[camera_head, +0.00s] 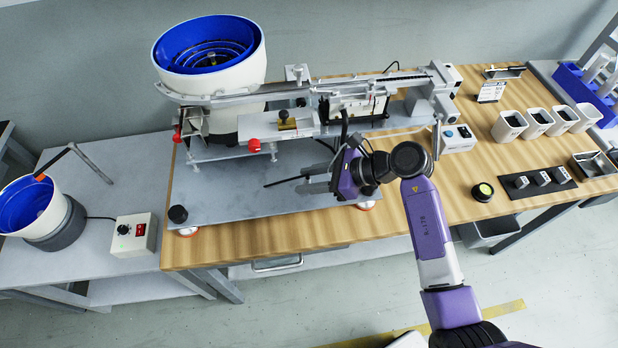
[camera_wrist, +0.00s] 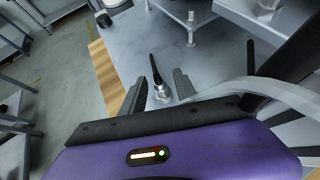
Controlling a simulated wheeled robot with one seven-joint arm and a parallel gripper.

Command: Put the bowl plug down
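The bowl plug (camera_wrist: 161,92) is a small silver connector with a black stem or cable end. In the head view my gripper (camera_head: 308,180) points left over the grey base plate (camera_head: 235,192), below the feeder machine. The thin black end of the plug (camera_head: 281,182) sticks out leftward past the fingertips. The silver part is hidden in the head view. I cannot tell how high the plug is above the plate.
A large white bowl with a blue inside (camera_head: 168,70) stands at the back left of the plate. A smaller blue-lined bowl (camera_head: 55,212) and a control box (camera_head: 133,235) stand on the left grey table. A black knob (camera_head: 178,214) is at the plate's front left corner.

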